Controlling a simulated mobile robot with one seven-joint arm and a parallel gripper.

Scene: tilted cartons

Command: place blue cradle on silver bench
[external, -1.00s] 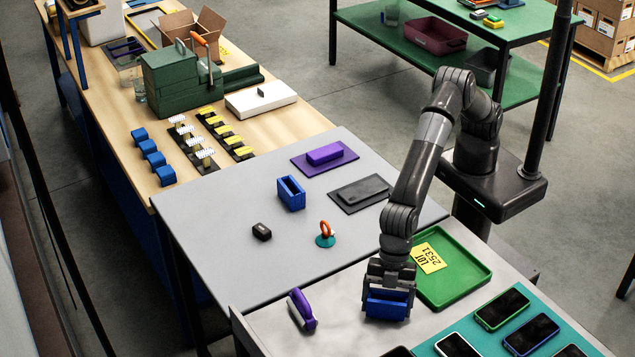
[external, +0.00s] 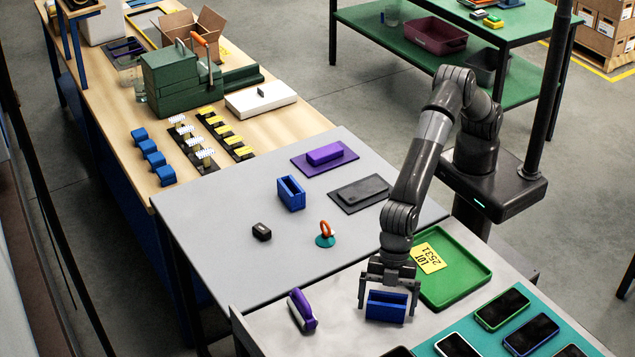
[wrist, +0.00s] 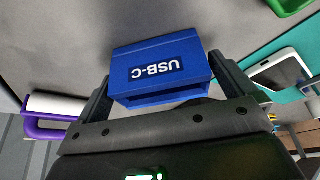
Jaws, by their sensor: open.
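A blue cradle (external: 386,309) stands upright on the near silver bench (external: 345,332), left of the green tray. It also shows in the wrist view (wrist: 150,88), with a "USB-C" label facing the camera. My gripper (external: 388,300) is open, with one finger on each side of this cradle and gaps beside it. A second blue cradle (external: 291,194) stands on the grey table (external: 225,230) farther back.
A purple-handled tool (external: 302,310) lies left of the near cradle. The green tray (external: 455,295) with a yellow lot label and several phones on a teal mat (external: 560,335) are to the right. A ring stand (external: 325,236) and a small black item (external: 262,232) stand behind.

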